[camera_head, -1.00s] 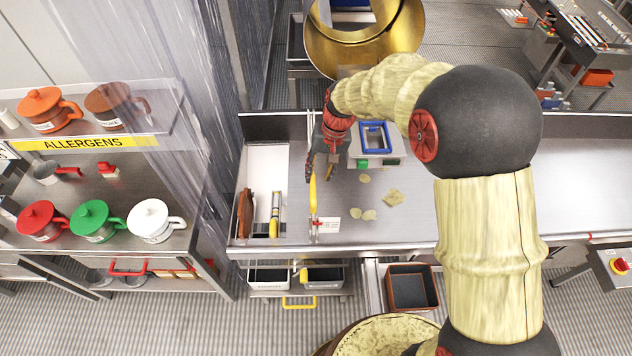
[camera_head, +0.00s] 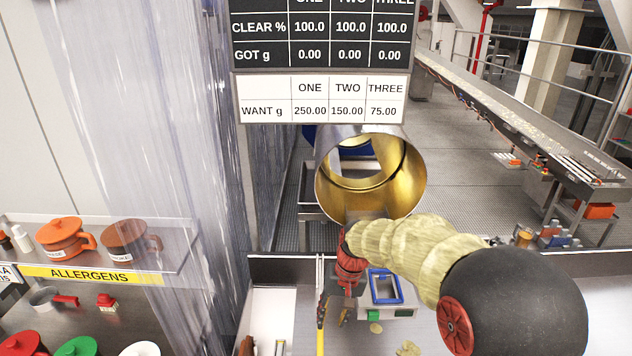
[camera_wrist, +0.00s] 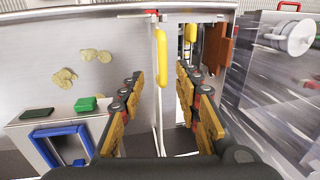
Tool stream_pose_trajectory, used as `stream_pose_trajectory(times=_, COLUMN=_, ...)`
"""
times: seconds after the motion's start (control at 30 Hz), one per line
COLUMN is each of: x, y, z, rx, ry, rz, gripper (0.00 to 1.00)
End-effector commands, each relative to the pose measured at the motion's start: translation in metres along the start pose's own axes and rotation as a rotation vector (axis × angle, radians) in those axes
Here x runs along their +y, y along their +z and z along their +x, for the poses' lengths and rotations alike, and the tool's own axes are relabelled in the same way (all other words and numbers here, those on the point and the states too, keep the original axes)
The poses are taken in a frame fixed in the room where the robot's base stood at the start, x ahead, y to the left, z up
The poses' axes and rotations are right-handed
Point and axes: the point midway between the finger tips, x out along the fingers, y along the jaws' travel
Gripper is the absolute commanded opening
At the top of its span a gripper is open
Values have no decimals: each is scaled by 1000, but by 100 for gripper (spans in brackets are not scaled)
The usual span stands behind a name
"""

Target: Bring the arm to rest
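My arm reaches in from the lower right of the head view, with a black joint and pale wrapped links. My gripper (camera_head: 333,308) hangs over the steel bench, left of a scale-like unit with a blue frame (camera_head: 386,287). In the wrist view my gripper (camera_wrist: 158,80) has its two dark, yellow-padded fingers spread apart. Nothing is held between them. A yellow handle (camera_wrist: 161,57) shows beyond the fingertips, apart from them as far as I can tell. The blue frame (camera_wrist: 60,146) is at the lower left of the wrist view.
A gold-lined drum (camera_head: 408,185) stands behind the bench. A clear strip curtain (camera_head: 170,120) and the allergen shelf (camera_head: 80,274) are at left. Pale chips (camera_wrist: 63,77) lie on the bench. The WANT board (camera_head: 322,99) hangs above, and a conveyor (camera_head: 510,125) runs at right.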

Motion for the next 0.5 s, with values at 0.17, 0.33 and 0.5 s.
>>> stream_pose_trajectory(times=0.17, x=18, y=41, z=7, rx=-48, ry=41, rz=-27, gripper=33)
stream_pose_trajectory(times=0.33, x=42, y=88, z=-11, rx=-15, ry=78, rz=-62, gripper=33)
stream_pose_trajectory(times=0.5, x=69, y=137, z=-26, rx=59, ry=111, rz=-85, gripper=33)
